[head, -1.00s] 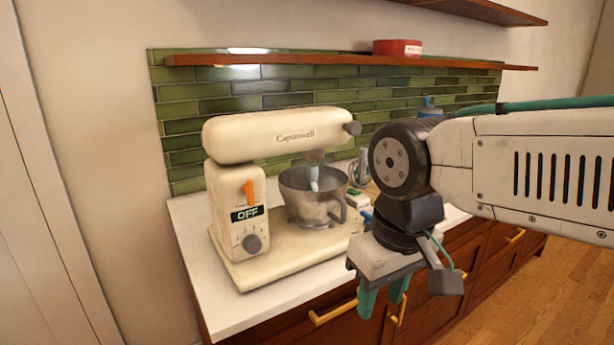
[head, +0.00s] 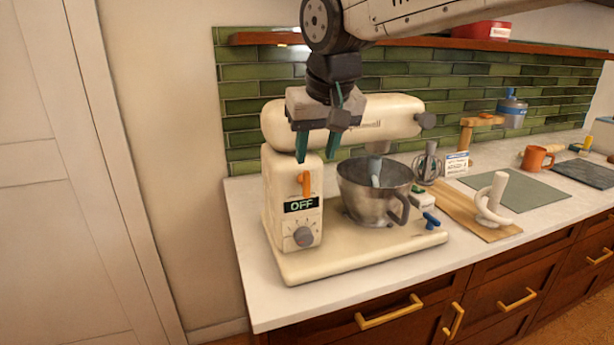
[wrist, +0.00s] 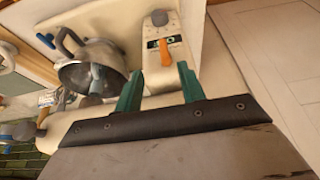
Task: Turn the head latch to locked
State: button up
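The cream stand mixer (head: 345,125) stands on the counter with its head lowered over the steel bowl (head: 376,190). An orange lever (head: 304,183), which looks like the head latch, points upright on the mixer's column above a display reading OFF. It also shows in the wrist view (wrist: 166,50); its markings are too small to read. My gripper (head: 317,158) hangs fingers-down in front of the mixer head, just above and right of the lever in the head view. Its two green fingers are apart and empty, also in the wrist view (wrist: 158,72).
A grey dial (head: 303,236) sits below the display. A small blue-handled part (head: 431,219) is at the base's right end. A board (head: 465,212) with a white stand, a whisk (head: 428,163) and an orange mug (head: 537,158) stand to the right. A wooden shelf (head: 400,42) runs above.

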aim_at(307, 172)
jog(key=x, duration=0.5)
jog(key=a+x, duration=0.1)
jog(key=x, duration=0.2)
jog(key=shift+w+r, duration=0.2)
jog(key=shift+w, duration=0.05)
grip_shut()
